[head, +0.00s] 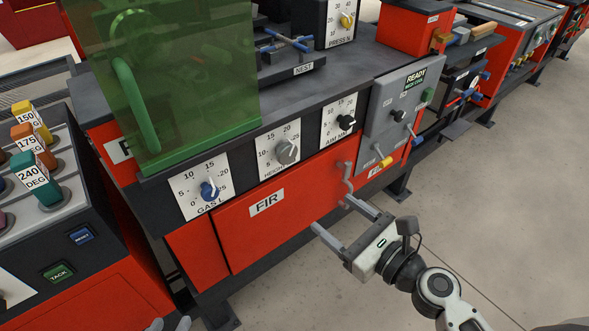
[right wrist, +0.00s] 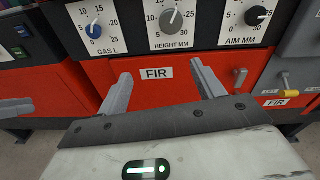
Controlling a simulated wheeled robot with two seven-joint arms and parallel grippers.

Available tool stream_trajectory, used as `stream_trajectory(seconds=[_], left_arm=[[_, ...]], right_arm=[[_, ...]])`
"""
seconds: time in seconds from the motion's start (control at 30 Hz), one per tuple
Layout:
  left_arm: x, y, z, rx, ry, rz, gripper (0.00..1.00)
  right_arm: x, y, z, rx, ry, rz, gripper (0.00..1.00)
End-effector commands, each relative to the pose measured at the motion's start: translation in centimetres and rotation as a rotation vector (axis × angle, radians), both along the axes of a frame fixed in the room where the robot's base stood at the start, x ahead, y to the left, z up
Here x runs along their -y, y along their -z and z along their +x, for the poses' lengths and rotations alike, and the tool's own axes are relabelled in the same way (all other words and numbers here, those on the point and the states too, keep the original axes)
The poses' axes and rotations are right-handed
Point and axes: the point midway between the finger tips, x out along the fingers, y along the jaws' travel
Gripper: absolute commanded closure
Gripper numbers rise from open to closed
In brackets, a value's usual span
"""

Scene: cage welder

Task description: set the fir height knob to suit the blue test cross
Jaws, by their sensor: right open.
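The grey height knob (head: 287,150) sits on a white dial plate on the FIR station's front; it also shows in the right wrist view (right wrist: 171,21). Its mark points up and slightly right; the exact reading is too small to tell. The blue test cross (head: 287,41) lies at the NEST plate on top of the station. My right gripper (head: 332,214) is open and empty, in front of the red FIR panel, below and apart from the height knob. In the right wrist view its fingers (right wrist: 160,72) point toward the panel. Only a sliver of my left gripper (head: 170,324) shows at the bottom edge.
The blue gas knob (head: 209,190) and black aim knob (head: 346,122) flank the height knob. A green see-through guard (head: 190,75) stands above the gas dial. A bent handle (head: 346,180) sticks out near my right gripper. Floor at right is clear.

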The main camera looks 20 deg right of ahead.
Motion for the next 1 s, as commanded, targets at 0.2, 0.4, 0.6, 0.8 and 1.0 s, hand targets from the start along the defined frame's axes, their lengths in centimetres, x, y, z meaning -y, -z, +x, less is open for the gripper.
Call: stream_trajectory(seconds=[0.2, 0.4, 0.6, 0.8, 1.0], left_arm=[[0.1, 0.0, 0.0, 0.008, -0.004, -0.015, 0.64], [0.0, -1.0, 0.1, 0.009, -0.006, -0.018, 0.64], [0.0, -1.2, 0.0, -0.003, -0.009, -0.013, 0.64], [-0.2, -0.9, 0.0, -0.010, -0.008, 0.005, 0.64], [-0.2, -1.0, 0.3, -0.004, -0.008, 0.006, 0.64]], right_arm=[[1.6, -1.2, 1.1, -0.057, 0.054, 0.373, 0.33], [0.8, -1.7, 3.4, -0.059, 0.054, 0.396, 0.33], [-0.7, -1.6, 7.5, -0.059, 0.054, 0.395, 0.33], [-2.2, -1.5, 11.5, -0.060, 0.054, 0.392, 0.33], [-3.2, -1.3, 14.5, -0.060, 0.055, 0.393, 0.33]])
